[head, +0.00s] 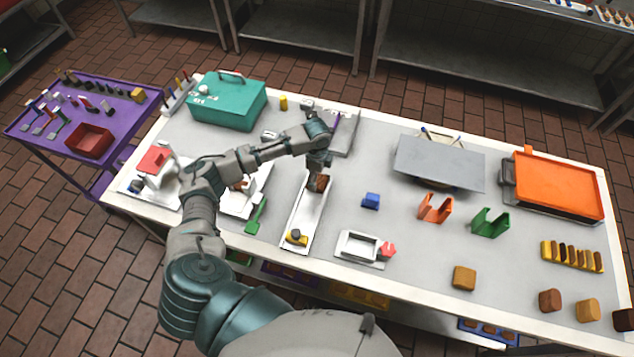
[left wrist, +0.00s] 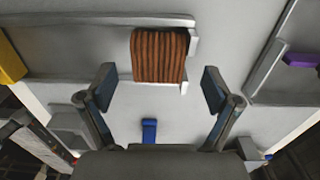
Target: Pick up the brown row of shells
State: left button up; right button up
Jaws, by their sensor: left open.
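The brown row of shells (left wrist: 159,55) is a ridged block of thin brown slices, seen in the left wrist view just beyond my fingertips. In the head view the brown row (head: 319,183) sits at the far end of a long white tray (head: 301,217). My left gripper (left wrist: 159,88) is open, with one finger to each side of the row's near end and nothing between them. In the head view my left gripper (head: 317,165) hangs over the far end of the tray and hides part of it. My right gripper is not in view.
A yellow and black item (head: 296,237) lies at the tray's near end. A green spatula (head: 256,216) lies to its left, and a blue block (head: 371,200) to its right. A teal box (head: 228,103) stands at the back left. An orange tray (head: 556,186) lies at the right.

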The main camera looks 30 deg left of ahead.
pick_arm(q)
notch_tip(320, 180, up, 14)
jog(key=p, duration=0.2)
send_over(319, 179)
jog(key=f, duration=1.1)
jog(key=shift+s+f, duration=0.35)
jog(key=shift+s, duration=0.05)
jog(key=shift+w+a+f, duration=0.1)
jog(key=shift+a+f, duration=0.05)
jog(key=shift+f, duration=1.25)
jog(key=shift+a+f, duration=0.1)
jog(key=shift+f, duration=1.25)
jog(key=c, duration=1.2)
